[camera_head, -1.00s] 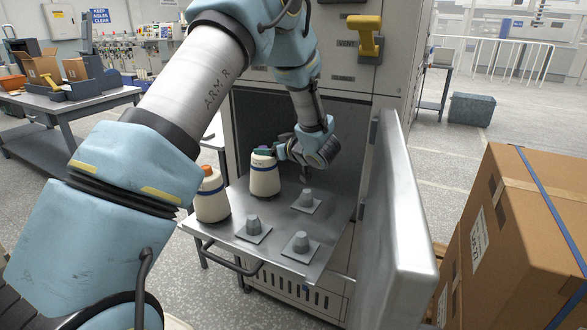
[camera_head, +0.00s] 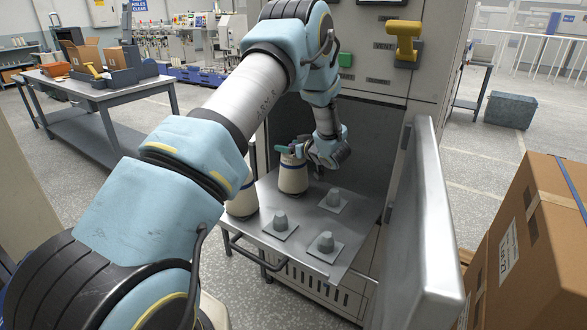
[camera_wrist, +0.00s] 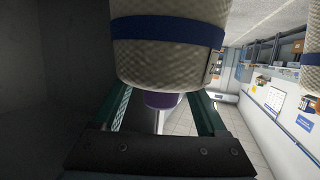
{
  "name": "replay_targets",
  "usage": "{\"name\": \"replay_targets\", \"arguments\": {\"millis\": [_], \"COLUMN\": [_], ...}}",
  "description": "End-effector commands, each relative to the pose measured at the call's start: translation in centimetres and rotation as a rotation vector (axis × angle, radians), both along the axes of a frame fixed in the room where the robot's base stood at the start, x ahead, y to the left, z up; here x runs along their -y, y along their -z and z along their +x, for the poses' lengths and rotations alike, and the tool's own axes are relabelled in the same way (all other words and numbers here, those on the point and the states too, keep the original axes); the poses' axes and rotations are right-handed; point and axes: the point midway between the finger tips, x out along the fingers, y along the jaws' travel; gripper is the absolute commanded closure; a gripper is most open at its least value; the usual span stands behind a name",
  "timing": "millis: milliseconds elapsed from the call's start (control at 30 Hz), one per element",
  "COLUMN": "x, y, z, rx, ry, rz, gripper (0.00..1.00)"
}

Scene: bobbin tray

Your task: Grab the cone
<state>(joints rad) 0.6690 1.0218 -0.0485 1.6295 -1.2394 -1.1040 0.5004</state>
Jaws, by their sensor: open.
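In the wrist view the cone (camera_wrist: 168,62) fills the upper middle, appearing upside down with a blue band. Its purple tip (camera_wrist: 160,99) shows between the two open green fingers (camera_wrist: 163,112). I cannot tell whether either finger touches it. A second cone (camera_head: 243,203) stands at the shelf's left edge, partly hidden by my arm.
Several grey pegs on square plates, one of them this peg (camera_head: 326,241), stand empty on the shelf. An open metal door (camera_head: 425,225) bounds the shelf on the right, with a cardboard box (camera_head: 535,250) beyond it. The cabinet opening (camera_head: 365,135) is behind.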

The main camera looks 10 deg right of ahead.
Motion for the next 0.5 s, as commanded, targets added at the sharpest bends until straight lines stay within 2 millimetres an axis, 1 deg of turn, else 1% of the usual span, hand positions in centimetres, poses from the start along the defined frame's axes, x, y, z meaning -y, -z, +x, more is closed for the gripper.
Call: {"name": "replay_targets", "arguments": {"millis": [100, 267, 367, 500], "x": [-0.17, -0.16, -0.17, -0.17], "y": [0.18, 0.21, 0.20, 0.20], "z": [0.42, 0.43, 0.42, 0.41], "rx": [-0.001, -0.001, -0.001, -0.001], "ry": [0.000, 0.000, 0.000, 0.000], "rz": [0.001, 0.001, 0.000, 0.000], "gripper": [0.24, 0.24, 0.33, 0.49]}}
